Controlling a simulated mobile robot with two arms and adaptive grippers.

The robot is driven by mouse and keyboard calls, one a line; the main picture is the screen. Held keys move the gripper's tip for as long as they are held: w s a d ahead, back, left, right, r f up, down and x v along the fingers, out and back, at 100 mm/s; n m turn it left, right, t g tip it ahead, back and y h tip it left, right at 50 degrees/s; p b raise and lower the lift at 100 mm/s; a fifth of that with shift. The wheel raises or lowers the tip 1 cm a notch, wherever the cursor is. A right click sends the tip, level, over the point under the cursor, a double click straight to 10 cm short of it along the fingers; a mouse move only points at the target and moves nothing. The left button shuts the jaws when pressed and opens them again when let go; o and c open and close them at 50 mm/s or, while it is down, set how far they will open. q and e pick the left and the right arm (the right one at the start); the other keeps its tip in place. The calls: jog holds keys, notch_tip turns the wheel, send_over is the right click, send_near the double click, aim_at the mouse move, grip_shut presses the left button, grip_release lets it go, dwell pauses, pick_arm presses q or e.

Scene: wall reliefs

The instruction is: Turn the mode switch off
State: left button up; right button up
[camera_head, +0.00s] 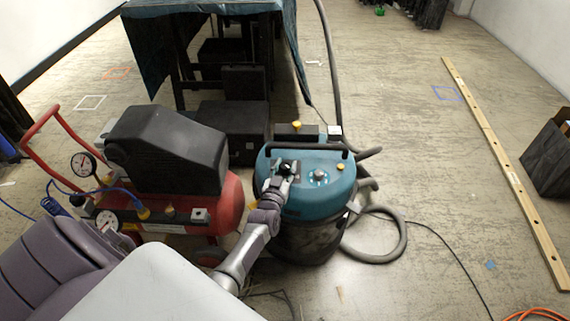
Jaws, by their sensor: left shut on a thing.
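A teal-topped shop vacuum (325,200) with a dark drum stands upright on the floor in the middle of the view. My left gripper (287,168) reaches over the left part of its lid. It is shut on a small dark control there, which seems to be the mode switch; the fingers mostly hide it, and its setting cannot be read. A round grey knob (319,176) and a small yellow-orange button (340,166) sit to the right of the gripper, apart from it. My right gripper is out of view.
A red and black air compressor (168,150) stands close left of the vacuum. A cloth-covered table (150,45) with dark cases (238,130) under it is behind. A grey hose (403,240) curls at right. A long wooden beam (500,160) lies farther right; open floor lies between.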

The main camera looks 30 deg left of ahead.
pick_arm(q)
jog(key=shift+d+n+y, duration=0.15)
jog(key=shift+n+y, duration=0.15)
jog(key=shift+y, duration=0.1)
jog(key=shift+n+g+y, duration=0.3)
jog(key=shift+n+g+y+p, duration=0.4)
jog(key=shift+n+y, duration=0.1)
jog(key=shift+y, duration=0.4)
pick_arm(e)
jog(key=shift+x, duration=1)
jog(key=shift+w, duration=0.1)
pick_arm(q)
jog(key=o, duration=1.2)
jog(key=shift+c, duration=0.2)
jog(key=shift+a+m+h, duration=0.2)
jog(key=shift+m+h, duration=0.1)
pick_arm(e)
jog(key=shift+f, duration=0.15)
